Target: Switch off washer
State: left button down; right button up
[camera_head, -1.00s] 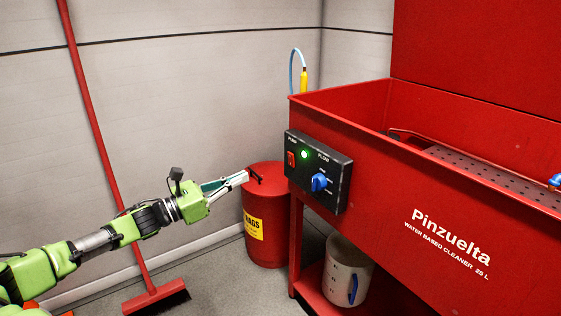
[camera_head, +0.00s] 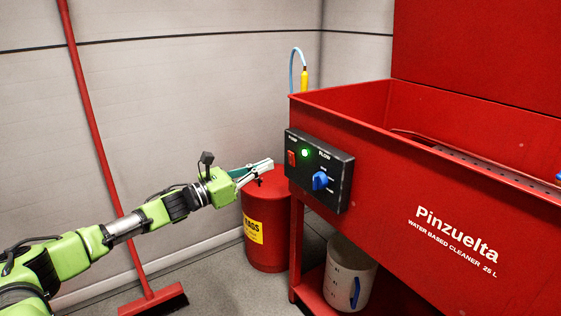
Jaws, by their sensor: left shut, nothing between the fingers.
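The red washer (camera_head: 400,190) stands on the right with white "Pinzuelta" lettering on its front. A black control box (camera_head: 337,186) is on its left front corner. The box carries a red switch (camera_head: 291,158), a lit green light (camera_head: 305,153) and a blue knob (camera_head: 320,181). My left gripper (camera_head: 270,163) is shut and empty. Its tips point right, a little left of the red switch in the picture, and appear apart from the box. My right gripper is not in view.
A red can (camera_head: 268,232) with a yellow label stands on the floor behind the gripper. A red broom (camera_head: 108,165) leans on the wall at left. A white bucket (camera_head: 346,276) is under the washer. A blue hose (camera_head: 292,68) rises behind the washer.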

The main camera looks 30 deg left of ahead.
aim_at(289, 153)
pick_arm(q)
jog(key=x, duration=0.2)
jog(key=shift+w+d+r, duration=0.2)
jog(key=shift+w, duration=0.15)
jog(key=shift+x, duration=1.4)
jog(key=shift+f, duration=0.15)
jog(key=shift+w, duration=0.1)
jog(key=shift+w+d+r, duration=0.1)
jog(key=shift+w+r, duration=0.05)
jog(key=shift+r, duration=0.15)
jog(key=shift+r+p, duration=0.1)
jog(key=shift+p, duration=0.8)
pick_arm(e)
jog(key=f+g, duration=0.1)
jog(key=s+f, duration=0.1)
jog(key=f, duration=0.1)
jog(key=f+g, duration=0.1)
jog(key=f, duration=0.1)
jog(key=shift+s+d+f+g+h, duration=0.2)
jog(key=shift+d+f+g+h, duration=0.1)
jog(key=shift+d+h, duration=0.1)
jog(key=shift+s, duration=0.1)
